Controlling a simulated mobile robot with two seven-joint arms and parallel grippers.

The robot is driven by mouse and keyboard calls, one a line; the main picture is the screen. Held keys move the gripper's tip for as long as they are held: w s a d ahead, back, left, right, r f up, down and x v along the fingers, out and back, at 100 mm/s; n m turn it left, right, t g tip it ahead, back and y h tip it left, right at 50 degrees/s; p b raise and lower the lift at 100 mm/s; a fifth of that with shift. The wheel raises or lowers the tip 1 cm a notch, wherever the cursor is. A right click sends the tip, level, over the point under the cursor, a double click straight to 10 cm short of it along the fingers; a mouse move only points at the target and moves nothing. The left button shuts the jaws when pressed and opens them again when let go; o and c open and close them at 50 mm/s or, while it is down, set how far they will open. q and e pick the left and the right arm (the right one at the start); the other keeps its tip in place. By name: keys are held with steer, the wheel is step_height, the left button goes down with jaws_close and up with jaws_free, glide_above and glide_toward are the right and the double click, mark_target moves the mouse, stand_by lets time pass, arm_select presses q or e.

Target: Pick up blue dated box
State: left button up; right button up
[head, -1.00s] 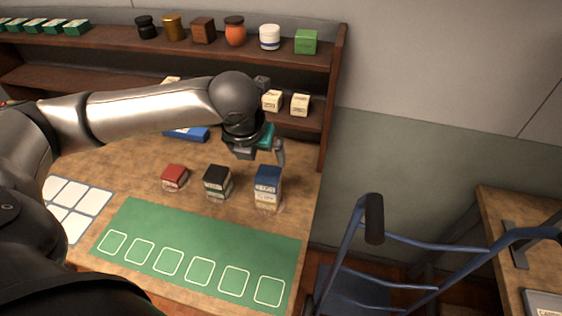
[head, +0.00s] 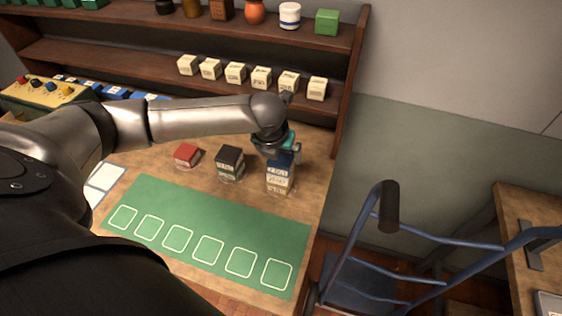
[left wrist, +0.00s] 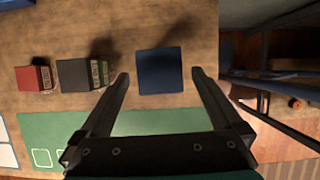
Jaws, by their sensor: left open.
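The blue dated box (head: 280,172) is the top of a stack on the table, with pale labelled boxes (head: 279,187) under it. My left gripper (head: 282,153) is over the stack in the head view and partly hides the blue top. In the left wrist view the blue box (left wrist: 159,71) shows from above, between and a little beyond the fingertips of my open left gripper (left wrist: 160,76). There is a gap on both sides. Whether the fingers reach down to its height, I cannot tell. My right gripper is not in view.
A black-topped stack (head: 229,163) and a red box (head: 187,155) stand to the left. A green mat (head: 205,220) with white outlined squares lies in front. Shelves (head: 190,48) with cream boxes rise behind. A blue cart (head: 370,265) stands at right, off the table.

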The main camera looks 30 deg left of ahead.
mark_target(281, 157)
arm_select(q)
steer(key=shift+x, duration=1.7)
steer(key=shift+c, duration=0.2)
steer(key=c, duration=1.3)
steer(key=shift+r, duration=0.1)
